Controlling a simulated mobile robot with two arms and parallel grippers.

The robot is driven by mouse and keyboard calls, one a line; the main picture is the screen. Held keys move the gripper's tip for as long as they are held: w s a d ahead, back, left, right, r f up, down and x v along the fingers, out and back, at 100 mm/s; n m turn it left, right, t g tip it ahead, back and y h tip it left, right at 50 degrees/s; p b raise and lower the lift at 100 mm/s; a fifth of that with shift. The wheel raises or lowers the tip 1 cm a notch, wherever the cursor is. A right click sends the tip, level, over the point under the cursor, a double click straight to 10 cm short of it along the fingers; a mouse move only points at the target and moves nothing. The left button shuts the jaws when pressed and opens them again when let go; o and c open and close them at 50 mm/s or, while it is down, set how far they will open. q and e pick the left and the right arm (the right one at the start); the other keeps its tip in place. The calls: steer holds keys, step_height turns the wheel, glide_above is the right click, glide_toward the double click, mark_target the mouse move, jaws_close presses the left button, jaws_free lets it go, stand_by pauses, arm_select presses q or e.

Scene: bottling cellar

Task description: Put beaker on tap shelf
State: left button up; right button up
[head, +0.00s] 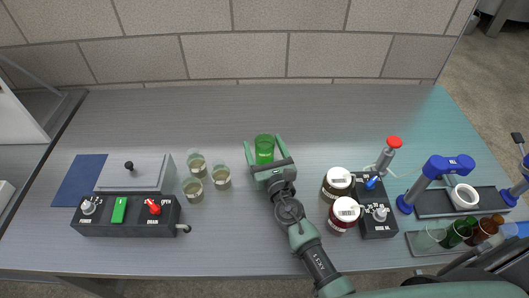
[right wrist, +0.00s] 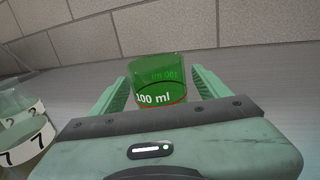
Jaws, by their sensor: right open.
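A green transparent beaker (head: 264,147) marked "100 ml" stands on the grey metal bench near the middle in the head view. It also shows upright in the right wrist view (right wrist: 160,80). My right gripper (head: 265,150) is open, with one finger on each side of the beaker. In the right wrist view, a gap shows beside each finger (right wrist: 160,88), and the gripper's body hides the beaker's lower part. I cannot tell for certain which fixture is the tap shelf. My left gripper is not in view.
Several glass beakers (head: 222,178) stand left of the gripper, beside a grey box with a black control panel (head: 132,217). Two lidded jars (head: 338,182) and a black valve block (head: 375,205) stand right. Blue stands (head: 437,177) and coloured glasses (head: 457,231) are far right. The bench's back is clear.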

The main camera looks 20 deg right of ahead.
steer(key=shift+w, duration=1.1)
steer(key=c, duration=1.6)
step_height(320, 180, up, 20)
steer(key=p, duration=2)
